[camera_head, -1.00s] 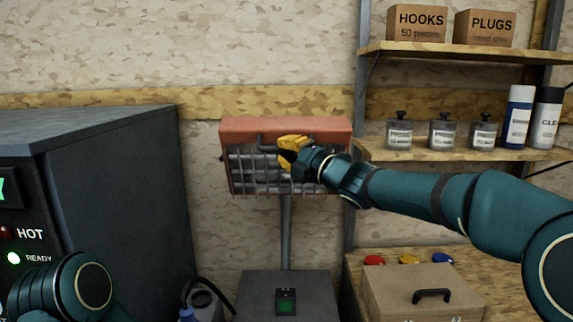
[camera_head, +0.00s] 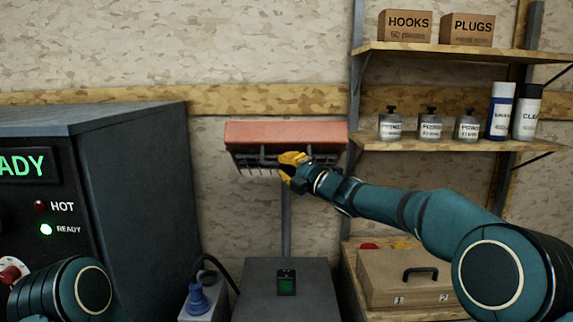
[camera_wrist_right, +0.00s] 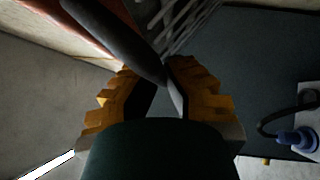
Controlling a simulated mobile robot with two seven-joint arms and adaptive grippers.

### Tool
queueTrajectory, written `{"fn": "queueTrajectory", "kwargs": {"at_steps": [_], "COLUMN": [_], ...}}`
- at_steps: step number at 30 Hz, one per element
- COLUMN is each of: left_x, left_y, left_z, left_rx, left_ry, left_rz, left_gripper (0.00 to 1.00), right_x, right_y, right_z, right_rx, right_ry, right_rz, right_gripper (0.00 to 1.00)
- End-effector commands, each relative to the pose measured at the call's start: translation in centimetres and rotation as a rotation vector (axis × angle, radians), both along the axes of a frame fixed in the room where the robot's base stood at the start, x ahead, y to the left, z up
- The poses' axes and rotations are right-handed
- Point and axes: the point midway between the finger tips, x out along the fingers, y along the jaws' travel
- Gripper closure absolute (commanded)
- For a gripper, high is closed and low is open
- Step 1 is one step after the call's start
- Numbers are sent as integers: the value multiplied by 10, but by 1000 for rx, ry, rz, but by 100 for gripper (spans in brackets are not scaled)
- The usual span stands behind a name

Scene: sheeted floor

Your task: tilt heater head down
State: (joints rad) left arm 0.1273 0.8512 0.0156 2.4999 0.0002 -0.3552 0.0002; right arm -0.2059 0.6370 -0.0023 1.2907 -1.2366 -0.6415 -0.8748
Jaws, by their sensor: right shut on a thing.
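The heater head (camera_head: 286,134) is an orange-red housing with a dark wire guard below it, on a grey post (camera_head: 286,215) in the middle of the head view. Its top now faces me and the guard is mostly turned downward. My right gripper (camera_head: 290,163) is at the front lower edge of the head, its yellow fingers shut on a dark bar handle (camera_wrist_right: 125,45), which runs between the fingers in the right wrist view. Part of the handle is hidden by the fingers. My left arm shows at the lower left, but its gripper is out of view.
A large dark cabinet (camera_head: 140,200) with HOT and READY lamps stands at the left. A grey box (camera_head: 286,300) with a green switch is below the heater. Shelves (camera_head: 440,143) with jars and bottles are at the right, above a wooden case (camera_head: 400,275). A blue plug (camera_head: 197,297) is at lower left.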

Motion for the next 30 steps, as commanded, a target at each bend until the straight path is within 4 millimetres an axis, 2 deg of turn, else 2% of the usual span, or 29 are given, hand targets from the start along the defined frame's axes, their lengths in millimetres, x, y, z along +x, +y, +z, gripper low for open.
{"fn": "queueTrajectory", "kwargs": {"at_steps": [13,15,16,17,26,30], "left_x": [0,0,0,0,0,0], "left_y": [0,0,0,0,0,0], "left_z": [-1,-1,-1,-1,-1,-1], "left_rx": [0,0,0,0,0,0], "left_ry": [-1,-1,-1,-1,-1,-1], "left_rz": [0,0,0,0,0,0], "left_gripper": [53,53,53,53,53,53], "right_x": [2,2,2,2,1,-4], "right_y": [-2,-2,-2,-2,-2,-8], "right_z": [-4,-4,-4,-3,-2,-3], "right_rx": [-2,-1,-1,-1,0,-1], "right_ry": [6,6,6,6,2,2], "right_rz": [-8,-7,-6,-6,-4,-4], "right_gripper": [100,72,61,57,57,57]}}
